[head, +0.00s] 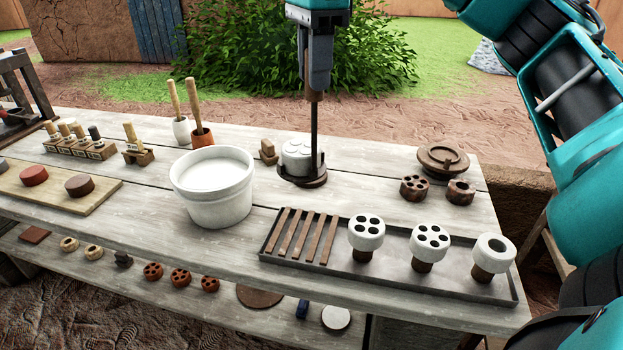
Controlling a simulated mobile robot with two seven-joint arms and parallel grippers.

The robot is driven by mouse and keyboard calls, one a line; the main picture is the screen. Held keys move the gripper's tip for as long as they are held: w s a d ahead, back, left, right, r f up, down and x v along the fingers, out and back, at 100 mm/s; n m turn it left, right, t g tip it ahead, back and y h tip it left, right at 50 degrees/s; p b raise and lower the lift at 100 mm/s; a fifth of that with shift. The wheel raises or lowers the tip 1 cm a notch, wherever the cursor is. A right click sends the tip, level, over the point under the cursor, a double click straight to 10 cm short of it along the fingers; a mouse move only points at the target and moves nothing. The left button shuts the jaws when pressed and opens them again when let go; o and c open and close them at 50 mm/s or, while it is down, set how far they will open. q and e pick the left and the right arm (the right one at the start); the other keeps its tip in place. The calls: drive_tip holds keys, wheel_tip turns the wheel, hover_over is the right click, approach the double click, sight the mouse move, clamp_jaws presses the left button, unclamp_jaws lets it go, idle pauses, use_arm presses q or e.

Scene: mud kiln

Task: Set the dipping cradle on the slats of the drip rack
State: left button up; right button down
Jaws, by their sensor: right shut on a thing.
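My right gripper (313,88) is at the top centre, pointing down and shut on the upper end of the dipping cradle's upright rod. The dipping cradle (314,130) has a thin dark rod and a round dark brown base. A white piece with holes in its top (297,156) sits in the base, beside the rod. The cradle is upright behind the drip rack; I cannot tell whether its base touches the table. The drip rack (393,279) is a long dark tray at the table's front right, with bare brown slats (306,233) at its left end. My left gripper is not in view.
Three white-topped pieces (429,240) stand in the rack's right part. A white bucket (216,192) of pale liquid is left of the cradle. A small brown block (268,151) is close by the cradle. Brown pieces (414,187) and a round lidded piece (443,158) stand behind the rack.

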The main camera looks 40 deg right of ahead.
drive_tip(key=b, duration=0.2)
hover_over(314, 169)
drive_tip(key=f, duration=0.5)
drive_tip(key=shift+w+d+f, duration=0.15)
drive_tip(key=shift+w+f, duration=0.05)
drive_tip(key=shift+f, duration=0.1)
wheel_tip(314, 169, down, 5)
drive_tip(key=shift+f, duration=0.2)
wheel_tip(314, 169, down, 4)
drive_tip(key=shift+f+b, duration=0.2)
drive_tip(key=shift+b, duration=0.15)
drive_tip(key=shift+f, duration=0.15)
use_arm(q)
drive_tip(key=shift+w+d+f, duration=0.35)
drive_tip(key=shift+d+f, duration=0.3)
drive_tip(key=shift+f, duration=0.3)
use_arm(e)
drive_tip(key=c, duration=1.3)
unclamp_jaws()
drive_tip(key=shift+f, duration=0.2)
drive_tip(key=shift+c, duration=0.2)
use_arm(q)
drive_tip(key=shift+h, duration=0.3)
use_arm(e)
drive_tip(key=o, duration=0.5)
drive_tip(key=shift+r, duration=0.1)
drive_tip(key=shift+c, duration=0.2)
